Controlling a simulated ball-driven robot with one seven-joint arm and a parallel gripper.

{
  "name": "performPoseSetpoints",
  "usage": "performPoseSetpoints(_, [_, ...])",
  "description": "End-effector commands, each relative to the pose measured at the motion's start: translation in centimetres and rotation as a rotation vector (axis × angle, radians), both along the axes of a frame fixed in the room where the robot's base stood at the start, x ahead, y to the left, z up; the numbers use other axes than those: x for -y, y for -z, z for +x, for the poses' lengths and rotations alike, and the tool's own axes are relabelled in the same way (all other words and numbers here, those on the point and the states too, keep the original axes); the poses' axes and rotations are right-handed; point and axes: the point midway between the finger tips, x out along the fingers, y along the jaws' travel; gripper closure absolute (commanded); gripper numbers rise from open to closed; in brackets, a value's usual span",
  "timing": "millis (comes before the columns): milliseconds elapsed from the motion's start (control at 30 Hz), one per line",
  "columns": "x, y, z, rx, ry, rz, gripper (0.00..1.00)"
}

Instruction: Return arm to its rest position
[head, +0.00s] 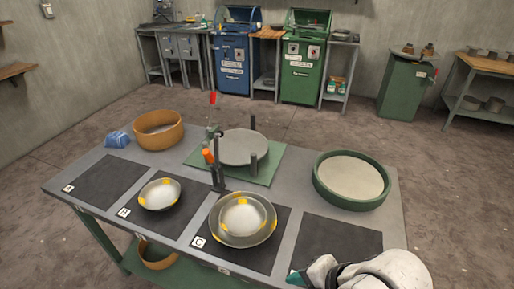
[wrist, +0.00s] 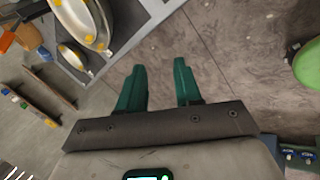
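My white arm (head: 368,272) shows at the bottom right of the head view, over the table's front right corner; its gripper is not clear there. In the wrist view my gripper (wrist: 159,78) has two green fingers spread apart with nothing between them, and bare floor lies beyond them. In the head view a small metal bowl with yellow marks (head: 159,195) sits on the dark mat marked B. A larger bowl (head: 228,238) with a smaller one (head: 243,214) nested inside sits on mat C. Bowls also show at the top left of the wrist view (wrist: 84,18).
The grey table (head: 287,218) holds a turntable disc (head: 243,147) on a green base with posts, an orange round container (head: 176,135), a green-rimmed round tray (head: 350,203) and a blue cloth (head: 117,139). Mat A (head: 107,181) is empty. Bins and benches stand behind; floor between is clear.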

Motion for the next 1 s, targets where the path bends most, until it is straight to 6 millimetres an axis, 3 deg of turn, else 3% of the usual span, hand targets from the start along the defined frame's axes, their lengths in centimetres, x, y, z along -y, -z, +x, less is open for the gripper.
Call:
performPoseSetpoints(367, [5.7, 4.8, -3.4, -0.255, 0.544, 0.059, 0.66])
performPoseSetpoints(700, [13.8, 10.7, -11.2, -0.538, 1.481, 0.155, 0.66])
performPoseSetpoints(900, [17.0, 12.8, -15.9, -0.603, 1.952, 0.21, 0.66])
performPoseSetpoints(1000, [17.8, 13.3, -17.4, -0.609, 2.096, 0.231, 0.66])
